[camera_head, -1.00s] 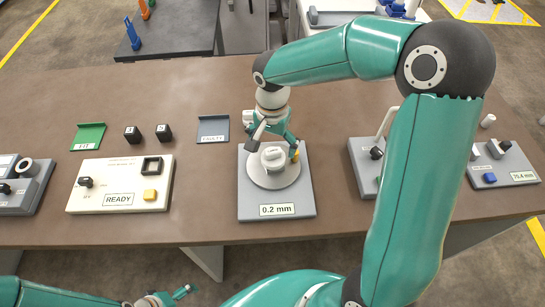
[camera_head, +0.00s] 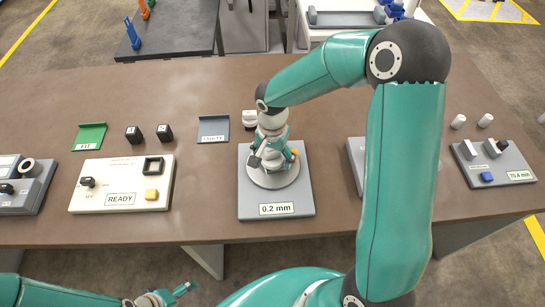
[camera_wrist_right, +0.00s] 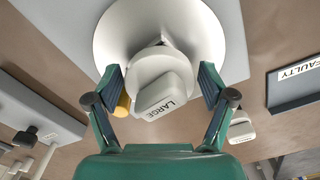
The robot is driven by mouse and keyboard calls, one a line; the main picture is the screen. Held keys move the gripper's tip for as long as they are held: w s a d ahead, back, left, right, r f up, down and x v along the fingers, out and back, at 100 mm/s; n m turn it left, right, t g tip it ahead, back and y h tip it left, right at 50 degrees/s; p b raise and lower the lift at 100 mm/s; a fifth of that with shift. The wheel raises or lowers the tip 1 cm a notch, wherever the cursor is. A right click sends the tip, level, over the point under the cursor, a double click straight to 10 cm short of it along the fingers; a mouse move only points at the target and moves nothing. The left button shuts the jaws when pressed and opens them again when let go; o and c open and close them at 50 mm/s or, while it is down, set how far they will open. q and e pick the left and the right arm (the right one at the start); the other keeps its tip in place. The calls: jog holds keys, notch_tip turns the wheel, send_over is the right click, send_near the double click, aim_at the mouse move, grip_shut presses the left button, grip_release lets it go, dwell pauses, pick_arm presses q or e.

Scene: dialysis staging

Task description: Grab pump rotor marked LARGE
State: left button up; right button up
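The white pump rotor marked LARGE (camera_wrist_right: 166,95) sits on a round white disc (camera_wrist_right: 205,28) in the right wrist view. In the head view the disc (camera_head: 257,182) lies on the grey block labelled 0.2 mm (camera_head: 248,207), and my right gripper hides most of the rotor. My right gripper (camera_head: 272,158) points down over it. In the wrist view the right gripper's fingers (camera_wrist_right: 160,78) are spread on either side of the rotor. I see no clear grip. My left gripper (camera_head: 172,297) is low at the bottom left, away from the table; its finger gap is unclear.
A second white part (camera_head: 249,118) stands behind the block. A grey FAULTY tray (camera_head: 213,126), a green tray (camera_head: 90,134), two black cubes and a READY panel (camera_head: 90,202) lie left. A 75.4 mm station (camera_head: 505,160) is at right. My right arm covers part of another block.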

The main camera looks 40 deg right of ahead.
jog(key=c, duration=0.9)
jog(key=shift+r, duration=0.1)
jog(key=shift+c, duration=0.2)
